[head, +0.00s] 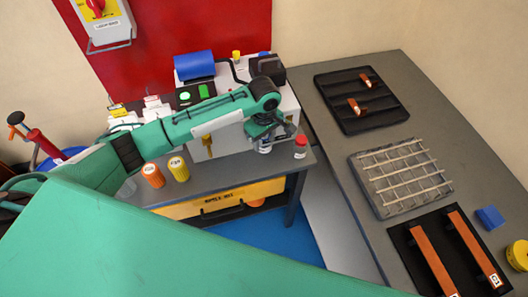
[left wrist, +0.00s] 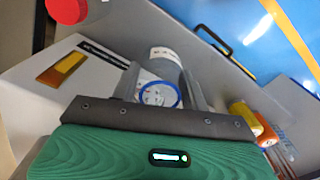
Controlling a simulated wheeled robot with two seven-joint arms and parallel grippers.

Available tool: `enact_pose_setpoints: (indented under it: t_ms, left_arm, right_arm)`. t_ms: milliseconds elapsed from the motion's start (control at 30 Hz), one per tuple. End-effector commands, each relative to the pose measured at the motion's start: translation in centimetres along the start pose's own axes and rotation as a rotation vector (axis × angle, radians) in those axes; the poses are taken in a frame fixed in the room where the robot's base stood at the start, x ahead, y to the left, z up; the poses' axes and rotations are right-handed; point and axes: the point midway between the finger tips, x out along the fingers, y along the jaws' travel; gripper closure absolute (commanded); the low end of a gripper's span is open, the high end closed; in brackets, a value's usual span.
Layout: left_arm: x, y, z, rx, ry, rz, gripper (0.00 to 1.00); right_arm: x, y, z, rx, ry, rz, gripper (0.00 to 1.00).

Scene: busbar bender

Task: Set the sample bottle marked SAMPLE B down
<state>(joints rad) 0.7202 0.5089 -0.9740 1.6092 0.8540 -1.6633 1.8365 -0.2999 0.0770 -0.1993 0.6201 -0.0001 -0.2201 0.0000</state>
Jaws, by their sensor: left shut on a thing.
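My left gripper (head: 268,132) is shut on a small bottle (head: 264,147) above the right end of the grey bench (head: 238,178). In the left wrist view the gripper (left wrist: 160,88) has a finger on each side of the bottle (left wrist: 165,64). A blue ring shows at its near end and a pale label on its side; I cannot read the marking. In the head view the gripper hides much of the bottle, and I cannot tell whether its base touches the bench. A red-capped bottle (head: 300,147) stands just right of it. My right gripper is not in view.
A pale machine (head: 228,140) stands behind the bench. An orange container (head: 153,175) and a yellow one (head: 178,168) stand on the bench's left part. The front of the bench between them and my gripper looks clear. A grey table (head: 345,150) with trays is at right.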

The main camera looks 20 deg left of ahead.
Motion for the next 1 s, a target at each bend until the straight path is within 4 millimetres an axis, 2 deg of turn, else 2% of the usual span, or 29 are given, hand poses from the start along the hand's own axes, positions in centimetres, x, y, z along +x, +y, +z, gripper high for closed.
enact_pose_setpoints:
  t_ms: [100, 200, 400, 600, 767, 867, 1000]
  left_arm:
    - [-3.5, 0.1, 0.0, 0.003, 0.0, 0.006, 0.78]
    - [-6.0, 0.1, 0.0, 0.001, 0.0, 0.005, 0.78]
    - [-9.6, 0.1, 0.0, 0.001, -0.001, 0.002, 0.78]
    - [-11.0, 0.0, 0.0, 0.0, -0.001, 0.0, 0.78]
    - [-11.1, -0.7, 0.0, 0.058, 0.003, 0.002, 0.78]
    - [-11.1, -2.1, 0.0, 0.174, 0.008, 0.006, 0.78]
    - [-11.1, -5.0, 0.4, 0.419, 0.015, 0.009, 0.78]
  right_arm:
    - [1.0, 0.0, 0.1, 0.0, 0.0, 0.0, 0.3]
    - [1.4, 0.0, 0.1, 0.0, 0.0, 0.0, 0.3]
    - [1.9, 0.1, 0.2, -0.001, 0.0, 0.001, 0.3]
    - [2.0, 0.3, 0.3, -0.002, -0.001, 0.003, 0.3]
    - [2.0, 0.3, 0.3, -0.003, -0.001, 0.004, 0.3]
    - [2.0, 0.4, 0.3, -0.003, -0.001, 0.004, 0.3]
    - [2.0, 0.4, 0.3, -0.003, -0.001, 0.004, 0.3]
